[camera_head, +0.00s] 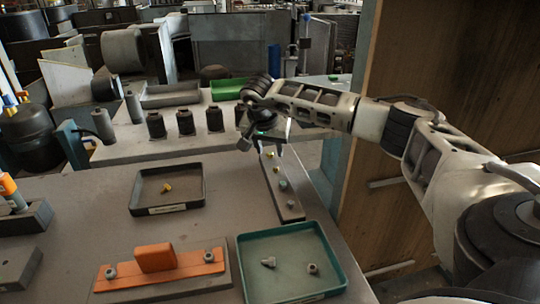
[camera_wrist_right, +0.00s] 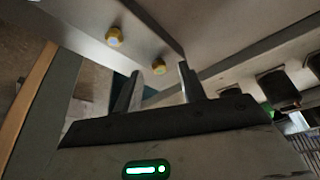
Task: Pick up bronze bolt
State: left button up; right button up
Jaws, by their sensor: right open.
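Bronze-yellow bolts show in several places. One bolt (camera_head: 167,186) lies in a dark tray (camera_head: 137,193) left of centre. In the right wrist view, one bolt (camera_wrist_right: 159,66) appears between the fingertips of my open gripper (camera_wrist_right: 159,80), and another bolt (camera_wrist_right: 114,37) is up and left. I see no bolt held. My left gripper is not in view.
A teal tray (camera_head: 243,262) with two grey metal parts stands at the front right. An orange fixture (camera_head: 185,267) with a raised block is at the front. Dark cylinders (camera_head: 185,122) line the back. A wooden panel (camera_head: 430,60) stands on the right.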

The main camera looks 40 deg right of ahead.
jog(key=c, duration=0.8)
jog(key=shift+r, duration=0.1)
jog(key=shift+r, duration=0.5)
notch_tip(320, 180, up, 3)
jog(key=shift+s+a+f+b, duration=0.1)
jog(key=shift+s+f+b, duration=0.1)
jog(key=shift+b, duration=0.2)
jog(key=shift+s+a+r+b, duration=0.15)
jog(key=shift+s+a+r, duration=0.95)
jog(key=shift+s+r, duration=0.7)
jog(key=shift+s+a+r+b, duration=0.2)
jog(key=shift+s+a+r, duration=1)
jog(key=shift+s, duration=0.95)
jog(key=shift+s+a+r+b, duration=0.15)
jog(key=shift+s+a+r, duration=0.8)
jog(key=shift+s+r, duration=0.9)
jog(key=shift+s+f, duration=0.15)
jog(key=shift+f, duration=0.05)
